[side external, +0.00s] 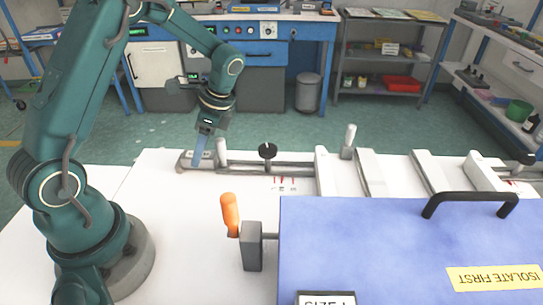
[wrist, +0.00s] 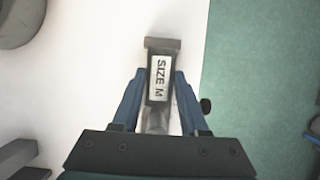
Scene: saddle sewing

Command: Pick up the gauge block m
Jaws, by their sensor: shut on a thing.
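The gauge block m (wrist: 161,52) is a grey bar with a white "SIZE M" label, seen in the wrist view between my gripper's two blue fingers. My gripper (wrist: 160,78) is shut on it, one finger on each side. In the side view my gripper (side external: 199,155) points down at the far left part of the white table, with its fingers around the block. The block is small and partly hidden there. I cannot tell whether it touches the table.
A white post (side external: 222,150) and a black knob (side external: 267,151) stand just right of my gripper. A blue panel (side external: 380,240) with a black handle fills the front right, beside an orange handle (side external: 230,214). The table's left middle is clear.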

